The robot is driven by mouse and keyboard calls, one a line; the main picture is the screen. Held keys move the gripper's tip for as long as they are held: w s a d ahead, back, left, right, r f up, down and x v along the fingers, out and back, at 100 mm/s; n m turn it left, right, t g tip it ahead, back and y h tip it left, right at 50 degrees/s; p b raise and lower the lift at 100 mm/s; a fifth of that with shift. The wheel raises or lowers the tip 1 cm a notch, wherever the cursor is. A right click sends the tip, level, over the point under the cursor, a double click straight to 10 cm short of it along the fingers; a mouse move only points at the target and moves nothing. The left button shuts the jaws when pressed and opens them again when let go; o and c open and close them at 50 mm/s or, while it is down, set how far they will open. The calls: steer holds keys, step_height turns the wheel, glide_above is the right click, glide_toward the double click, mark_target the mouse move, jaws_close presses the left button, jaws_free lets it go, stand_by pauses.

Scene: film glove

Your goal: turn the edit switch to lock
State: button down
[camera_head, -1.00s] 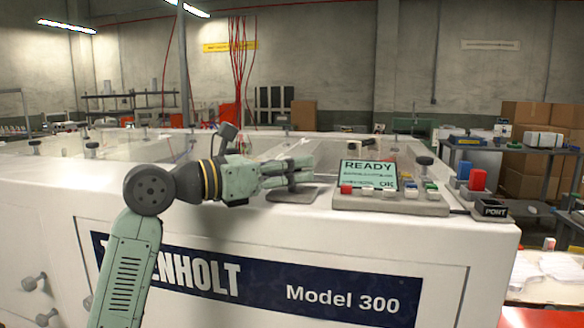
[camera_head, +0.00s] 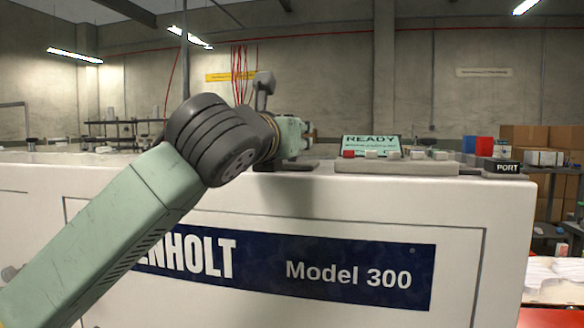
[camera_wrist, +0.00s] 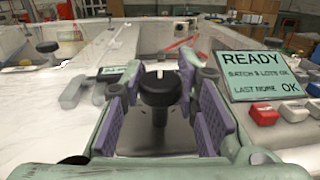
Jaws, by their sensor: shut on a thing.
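The edit switch appears to be the round black knob (camera_wrist: 160,92) with a small white mark on top, on a grey stem. In the wrist view it stands between the purple-padded fingers of my gripper (camera_wrist: 161,70), which is shut on it. In the head view my gripper (camera_head: 306,138) is over a dark base plate (camera_head: 285,166) on top of the white machine (camera_head: 250,205), and the knob is hidden.
A control panel with a screen reading READY (camera_head: 370,143) and coloured buttons stands just right of my gripper. It also shows in the wrist view (camera_wrist: 252,75). A PORT block (camera_head: 507,168) is at the machine's right end.

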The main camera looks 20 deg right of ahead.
steer(key=n+y+b, duration=0.1)
steer(key=n+t+y+b, duration=0.1)
steer(key=t+y+b, duration=0.1)
steer(key=y, duration=0.1)
steer(key=shift+s+d+f+n+b, duration=0.15)
steer(key=shift+f+n+b, duration=0.1)
steer(key=shift+n+b, duration=0.15)
steer(key=shift+r+n+t+y+b, duration=0.25)
steer(key=shift+n+t+y, duration=0.55)
steer(key=shift+y, duration=0.4)
steer(key=n+y+p, duration=0.1)
steer(key=n+y, duration=0.1)
steer(key=y, duration=0.2)
steer(key=shift+r+n, duration=0.1)
steer(key=shift+n, duration=0.3)
steer(key=shift+n+y+p, duration=0.35)
steer(key=shift+n+y, duration=0.25)
steer(key=shift+y, duration=0.4)
steer(key=shift+a, duration=0.2)
steer(key=c, duration=1.2)
jaws_free()
steer(key=shift+c, duration=0.2)
steer(key=s, duration=0.7)
steer(key=shift+s+d, duration=0.1)
steer(key=shift+d, duration=0.2)
